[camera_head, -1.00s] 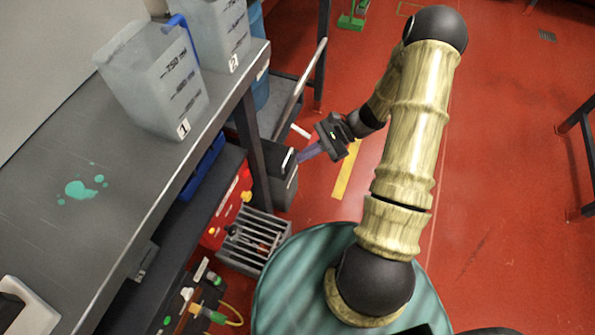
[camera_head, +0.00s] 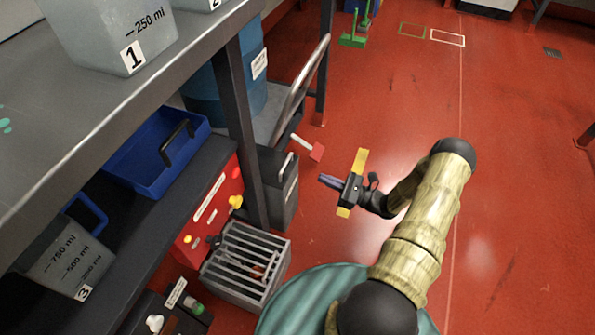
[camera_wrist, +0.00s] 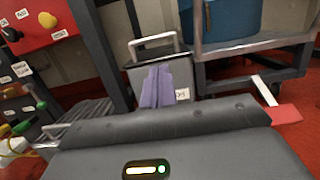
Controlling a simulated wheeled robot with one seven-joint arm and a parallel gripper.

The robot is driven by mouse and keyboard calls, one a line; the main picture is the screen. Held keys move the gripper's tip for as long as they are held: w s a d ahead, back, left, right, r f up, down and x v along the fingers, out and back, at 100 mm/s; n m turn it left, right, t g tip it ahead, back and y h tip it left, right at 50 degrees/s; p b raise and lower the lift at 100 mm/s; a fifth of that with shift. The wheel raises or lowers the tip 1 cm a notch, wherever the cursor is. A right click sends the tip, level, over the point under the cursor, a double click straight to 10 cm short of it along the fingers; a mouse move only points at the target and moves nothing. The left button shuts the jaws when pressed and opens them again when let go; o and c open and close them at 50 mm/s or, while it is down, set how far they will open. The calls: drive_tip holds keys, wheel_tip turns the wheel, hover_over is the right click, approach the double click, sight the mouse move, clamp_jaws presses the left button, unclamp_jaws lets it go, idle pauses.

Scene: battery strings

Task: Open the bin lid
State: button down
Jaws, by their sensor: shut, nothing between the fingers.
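The bin is a dark grey box (camera_head: 283,195) on the floor beside the bench leg, with a light bar handle (camera_head: 286,167) at its top. In the wrist view the bin (camera_wrist: 182,76) stands ahead, with its pale handle (camera_wrist: 152,40) raised along the top edge and a small white label on its front. My gripper (camera_head: 322,179) is shut and empty, apart from the bin and to its right in the head view. Its purple fingers (camera_wrist: 157,86) cover part of the bin's front in the wrist view. The lid looks closed.
A slatted grey crate (camera_head: 245,265) stands in front of the bin, beside a red panel (camera_head: 210,215) with knobs. A blue barrel (camera_head: 205,95) stands on a cart behind. Red floor to the right is clear.

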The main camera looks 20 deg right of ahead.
drive_tip(key=shift+a, duration=0.1)
drive_tip(key=b+x, duration=0.4)
drive_tip(key=x, duration=0.6)
drive_tip(key=shift+b, duration=0.35)
drive_tip(key=shift+r, duration=0.2)
